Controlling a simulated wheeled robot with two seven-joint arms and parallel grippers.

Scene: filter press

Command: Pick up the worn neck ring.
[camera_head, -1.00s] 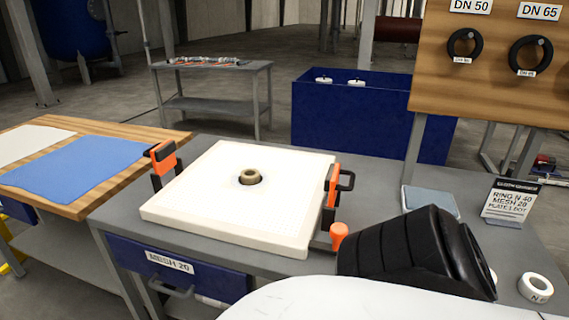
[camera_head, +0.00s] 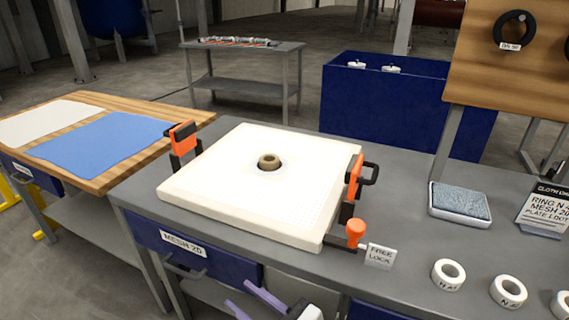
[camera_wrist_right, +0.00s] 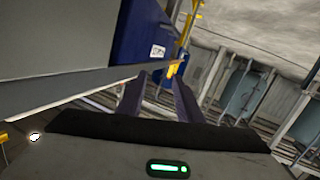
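The worn neck ring (camera_head: 269,162) is a small brownish ring. It sits in the dark central hole of the white square plate (camera_head: 215,210), which lies on the grey bench. My right gripper (camera_head: 242,299) shows at the bottom edge of the head view, in front of the bench and well short of the ring. Its two purple fingers are apart, with nothing between them. They also show spread in the right wrist view (camera_wrist_right: 158,98), below the bench edge; the ring is not seen there. My left gripper is not in view.
Orange clamps (camera_head: 182,138) stand at the plate's left and right sides (camera_head: 355,178). A FREE LOCK tag (camera_head: 380,256), white rings (camera_head: 448,274) and a grey pad (camera_head: 460,202) are on the right. A MESH 20 drawer (camera_head: 185,245) is below. A wooden table (camera_head: 150,104) adjoins the left.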

